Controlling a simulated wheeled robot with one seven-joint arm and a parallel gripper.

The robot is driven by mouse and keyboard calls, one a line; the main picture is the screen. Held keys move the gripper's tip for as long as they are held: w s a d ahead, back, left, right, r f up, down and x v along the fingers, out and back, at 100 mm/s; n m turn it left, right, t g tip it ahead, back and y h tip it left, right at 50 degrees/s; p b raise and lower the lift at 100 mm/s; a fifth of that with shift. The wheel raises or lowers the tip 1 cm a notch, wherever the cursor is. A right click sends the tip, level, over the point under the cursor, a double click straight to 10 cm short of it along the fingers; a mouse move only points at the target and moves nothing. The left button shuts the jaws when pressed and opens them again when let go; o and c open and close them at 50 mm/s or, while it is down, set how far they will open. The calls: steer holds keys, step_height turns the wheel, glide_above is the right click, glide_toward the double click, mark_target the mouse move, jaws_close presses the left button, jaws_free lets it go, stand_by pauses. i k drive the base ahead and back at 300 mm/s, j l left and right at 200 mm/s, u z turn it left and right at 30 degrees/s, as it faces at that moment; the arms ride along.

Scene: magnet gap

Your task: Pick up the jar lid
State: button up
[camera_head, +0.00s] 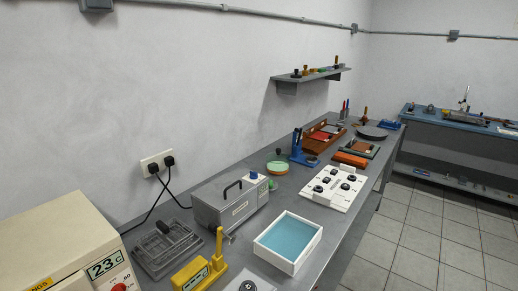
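I cannot tell for sure which item is the jar lid at this size. A larger dark round disc (371,132) lies farther back on the same bench. Either could be lid-like. My gripper is not in this view.
A grey metal box (228,204) with a handle, a white tray with blue inside (299,224), a white panel with black knobs (333,187) and a yellow device (191,275) crowd the near bench. A blue stand (299,148) rises beside the green item. Tiled floor (425,240) is clear at right.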

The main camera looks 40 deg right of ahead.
mark_target(277, 157)
steer(key=i+l+u, duration=0.1)
steer(key=l, duration=0.85)
steer(key=i+l+u, duration=0.15)
steer(key=l, duration=0.8)
steer(key=l+u, duration=0.1)
steer(key=l, duration=0.85)
steer(key=i+l, duration=0.1)
steer(key=l, duration=0.4)
steer(key=i+l, duration=0.1)
steer(key=l, duration=0.45)
steer(key=i+l+u, duration=0.1)
steer(key=l, duration=0.4)
